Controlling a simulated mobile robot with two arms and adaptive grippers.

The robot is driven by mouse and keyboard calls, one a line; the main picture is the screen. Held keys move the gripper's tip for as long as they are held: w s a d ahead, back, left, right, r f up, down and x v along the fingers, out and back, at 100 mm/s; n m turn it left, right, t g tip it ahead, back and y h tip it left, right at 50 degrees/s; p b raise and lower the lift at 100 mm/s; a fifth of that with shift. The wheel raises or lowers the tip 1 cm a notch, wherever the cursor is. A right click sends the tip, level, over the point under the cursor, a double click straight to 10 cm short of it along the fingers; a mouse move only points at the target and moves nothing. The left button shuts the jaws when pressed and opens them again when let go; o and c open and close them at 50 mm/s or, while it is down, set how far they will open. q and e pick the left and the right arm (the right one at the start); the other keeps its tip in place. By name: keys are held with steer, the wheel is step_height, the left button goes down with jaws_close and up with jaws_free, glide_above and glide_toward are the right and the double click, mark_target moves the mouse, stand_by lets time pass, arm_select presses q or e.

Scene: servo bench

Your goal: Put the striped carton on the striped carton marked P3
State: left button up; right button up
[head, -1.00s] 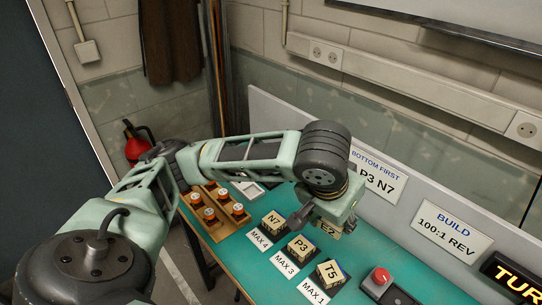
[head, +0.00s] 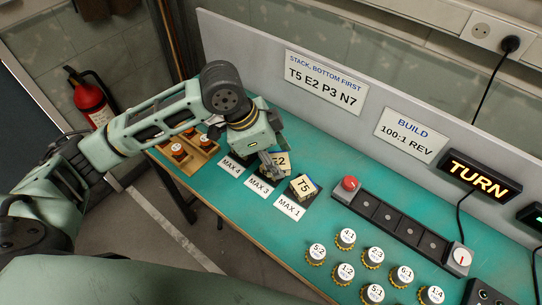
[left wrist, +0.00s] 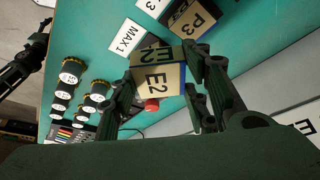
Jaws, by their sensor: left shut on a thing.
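A carton marked E2 (left wrist: 158,80), tan with a dark blue side, sits between the fingers of my left gripper (left wrist: 160,98), which is shut on it. The carton marked P3 (left wrist: 195,20) shows at the top of the left wrist view, apart from E2. I cannot make out stripes clearly. My right gripper is not in view.
Cards MAX 4 (head: 231,166), MAX 3 (head: 259,187) and MAX 1 (head: 289,207) lie in front of the carton places. A red button (head: 349,184) on a slotted rail is at the right. Several gear-edged caps (head: 373,257) stand at the front. A sign (head: 325,80) reads T5 E2 P3 N7.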

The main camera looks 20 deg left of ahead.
arm_select(q)
steer(key=w+f, duration=0.1)
steer(key=w+a+f, duration=0.1)
steer(key=w, duration=0.1)
steer(key=w+a+f, duration=0.1)
steer(key=shift+w+a+p, duration=0.15)
steer(key=shift+w+p, duration=0.15)
steer(key=shift+p, duration=0.05)
steer(key=shift+w+a+f, duration=0.15)
steer(key=shift+w+f, duration=0.2)
step_height(320, 180, down, 3)
steer(key=shift+f+p, duration=0.15)
steer(key=shift+p, duration=0.45)
steer(key=shift+f, duration=0.2)
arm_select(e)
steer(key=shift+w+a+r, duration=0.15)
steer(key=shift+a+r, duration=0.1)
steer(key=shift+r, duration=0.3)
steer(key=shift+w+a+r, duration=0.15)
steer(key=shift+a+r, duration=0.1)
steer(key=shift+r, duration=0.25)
arm_select(q)
steer(key=shift+f, duration=0.2)
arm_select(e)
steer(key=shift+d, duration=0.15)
arm_select(q)
steer(key=o, duration=1.1)
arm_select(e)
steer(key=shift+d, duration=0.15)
